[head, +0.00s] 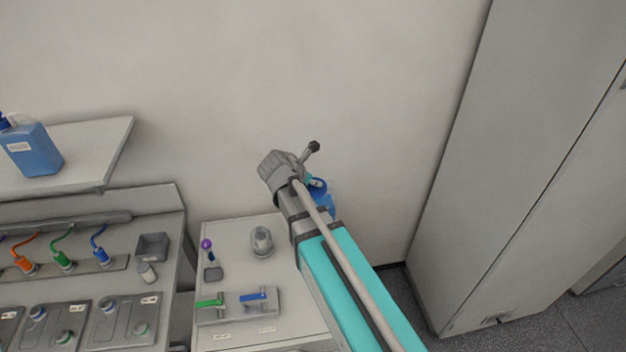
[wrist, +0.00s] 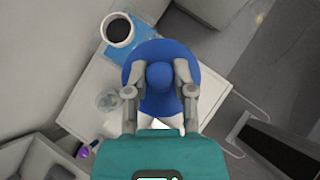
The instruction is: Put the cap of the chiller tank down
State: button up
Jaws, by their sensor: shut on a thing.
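The cap (wrist: 160,52) is a blue disc with a round knob, in the middle of the wrist view. My gripper (wrist: 160,88) is shut on its knob, one finger on each side. The chiller tank (wrist: 116,55) is blue, with a white-rimmed dark opening on top. It stands behind and left of the cap in the wrist view, partly covered by it. The opening is bare. In the head view my arm hides most of the cap and tank; only blue parts (head: 325,203) show beside it, and my fingers are hidden.
The white bench (head: 230,290) bears a grey rounded object (head: 262,241), a purple-knobbed stick (head: 207,246) and a plate with green and blue handles (head: 240,304). A tall grey cabinet (head: 490,170) stands at right. Bare bench shows left of the cap in the wrist view.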

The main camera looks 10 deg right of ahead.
dwell(0.4)
jog(key=s+d+f+b, duration=0.2)
jog(key=s+f+b, duration=0.1)
jog(key=f+b, duration=0.8)
jog(key=s+d+f+b, duration=0.1)
jog(key=s+f+b, duration=0.3)
jog(key=f+b, duration=0.6)
jog(key=shift+d+f+b, duration=0.35)
jog(key=shift+f+b, duration=0.05)
jog(key=shift+a+n, duration=0.1)
jog(key=shift+n, duration=0.2)
